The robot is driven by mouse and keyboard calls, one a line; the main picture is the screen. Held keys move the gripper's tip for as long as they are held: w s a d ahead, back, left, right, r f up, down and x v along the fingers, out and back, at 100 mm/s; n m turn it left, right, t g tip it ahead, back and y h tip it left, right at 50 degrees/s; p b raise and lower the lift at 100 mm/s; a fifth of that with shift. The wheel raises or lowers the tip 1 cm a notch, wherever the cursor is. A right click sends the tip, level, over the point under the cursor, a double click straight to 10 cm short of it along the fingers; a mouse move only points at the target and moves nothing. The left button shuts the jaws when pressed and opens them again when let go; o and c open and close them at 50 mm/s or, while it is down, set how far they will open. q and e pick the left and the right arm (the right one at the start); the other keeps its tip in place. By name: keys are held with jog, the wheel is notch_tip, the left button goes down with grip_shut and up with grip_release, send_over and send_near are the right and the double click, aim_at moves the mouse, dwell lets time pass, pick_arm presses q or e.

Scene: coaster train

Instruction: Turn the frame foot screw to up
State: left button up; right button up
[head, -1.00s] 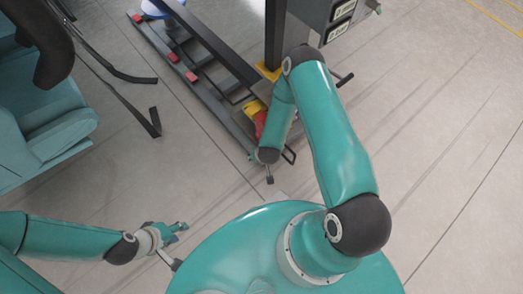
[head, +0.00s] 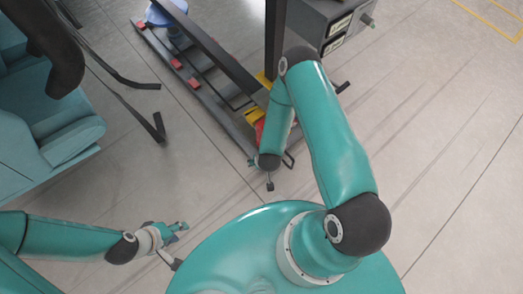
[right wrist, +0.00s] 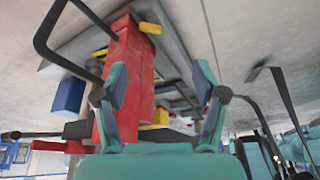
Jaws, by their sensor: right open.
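The dark metal frame (head: 199,90) lies on the floor at the upper middle of the head view, with red and yellow parts. My right arm covers its near end there. In the right wrist view my right gripper (right wrist: 160,95) is open, with a red post (right wrist: 128,70) between and beyond its fingers. I cannot tell whether they touch. A bent black handle (right wrist: 42,38) sticks out left of the post. I cannot tell which part is the foot screw. My left gripper (head: 178,228) is low at the left of the head view, away from the frame; its jaw opening is unclear.
A black column (head: 275,40) rises from the frame, beside a grey box (head: 318,18) with labels and a knob. A teal seat (head: 60,125) with dark bars stands at the left. Open floor (head: 450,150) lies to the right and between seat and frame.

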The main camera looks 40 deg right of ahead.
jog(key=shift+p+v, duration=1.35)
jog(key=shift+v, duration=0.7)
jog(key=shift+w+a, duration=0.1)
jog(key=shift+a, duration=0.05)
jog(key=v, duration=0.7)
jog(key=shift+r, duration=0.15)
